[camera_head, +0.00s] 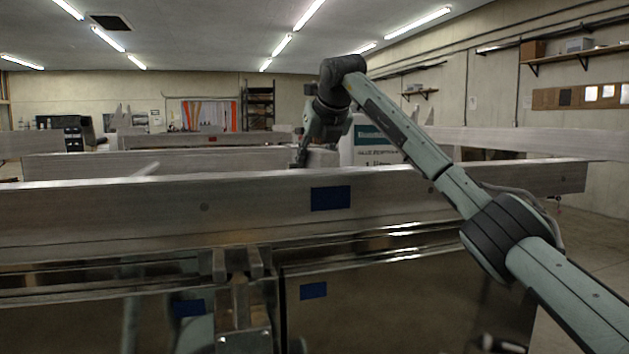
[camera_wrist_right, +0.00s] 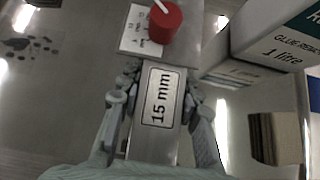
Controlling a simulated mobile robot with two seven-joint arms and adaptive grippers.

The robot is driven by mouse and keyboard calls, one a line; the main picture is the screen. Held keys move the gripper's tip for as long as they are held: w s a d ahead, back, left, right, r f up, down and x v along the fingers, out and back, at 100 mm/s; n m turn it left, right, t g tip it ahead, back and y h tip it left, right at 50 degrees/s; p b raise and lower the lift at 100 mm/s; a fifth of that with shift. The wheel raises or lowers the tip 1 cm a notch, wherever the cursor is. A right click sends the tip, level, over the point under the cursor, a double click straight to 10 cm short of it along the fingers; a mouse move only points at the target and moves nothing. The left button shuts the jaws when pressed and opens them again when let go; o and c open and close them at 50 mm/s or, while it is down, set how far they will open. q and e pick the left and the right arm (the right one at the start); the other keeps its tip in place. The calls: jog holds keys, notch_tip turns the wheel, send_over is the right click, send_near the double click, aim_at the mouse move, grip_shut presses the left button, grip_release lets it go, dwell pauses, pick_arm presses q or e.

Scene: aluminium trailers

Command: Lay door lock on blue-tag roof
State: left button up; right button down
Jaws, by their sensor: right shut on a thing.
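My right gripper (camera_head: 302,160) reaches over the nearest trailer's long metal wall. In the right wrist view the gripper (camera_wrist_right: 160,110) is shut on a flat grey metal bar labelled "15 mm" (camera_wrist_right: 160,97), with one finger on each side. A white printed plate (camera_wrist_right: 131,32) and a red cylinder (camera_wrist_right: 164,22) are at the bar's far end. I cannot tell whether this bar is the door lock. The nearest trailer's upper wall (camera_head: 120,210) bears a blue tag (camera_head: 330,198). Another blue tag (camera_head: 314,290) is on the panel below. My left gripper is not in view.
A white box labelled as glue (camera_wrist_right: 270,38) stands right of the bar, and shows behind my right arm in the head view (camera_head: 372,150). A brown block (camera_wrist_right: 275,138) is lower right. A farther trailer bears a red tag (camera_head: 213,139). Open floor (camera_head: 590,240) lies at the right.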

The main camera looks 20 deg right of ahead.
jog(key=shift+d, duration=0.1)
notch_tip(320, 180, down, 3)
jog(key=shift+f, duration=0.45)
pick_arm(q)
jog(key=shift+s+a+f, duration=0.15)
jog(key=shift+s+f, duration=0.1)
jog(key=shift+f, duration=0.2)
pick_arm(e)
jog(key=c, duration=1.2)
grip_release()
jog(key=shift+s+f, duration=0.1)
jog(key=shift+f, duration=0.05)
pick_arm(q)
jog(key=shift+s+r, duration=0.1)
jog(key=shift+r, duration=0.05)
pick_arm(e)
jog(key=shift+o, duration=0.7)
